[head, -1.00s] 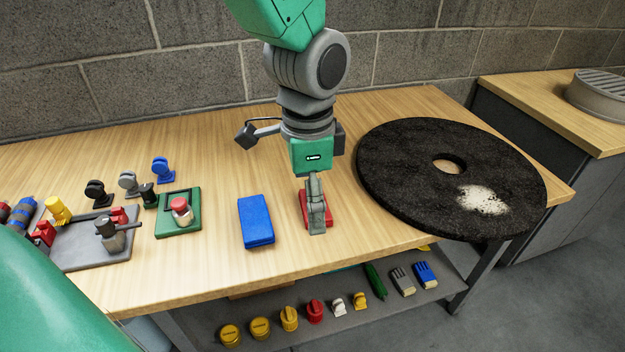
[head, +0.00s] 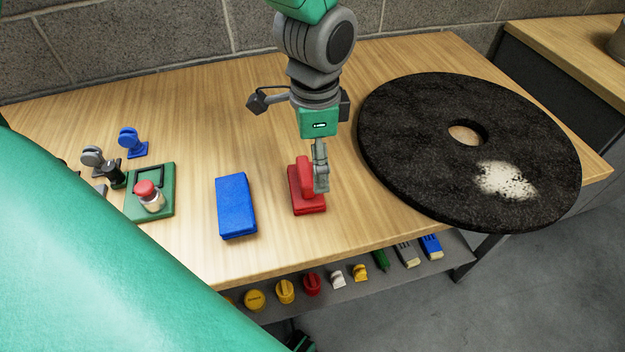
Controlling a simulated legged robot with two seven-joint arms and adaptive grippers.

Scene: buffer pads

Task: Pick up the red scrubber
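The red scrubber (head: 306,206) lies on the wooden table, with its raised handle pointing up. My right gripper (head: 321,178) hangs from above at the scrubber's right side, its grey fingers pointing down and overlapping the right edge of the handle. I see one finger clearly; the other is hidden or lined up with it, so I cannot tell whether the fingers are closed on the handle. The scrubber appears to rest on the table. My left gripper is not identifiable in view; a large green part of my own body fills the lower left.
A blue block (head: 237,205) lies just left of the scrubber. A large black round pad (head: 420,150) is to the right. A lower shelf (head: 350,285) holds several small items.

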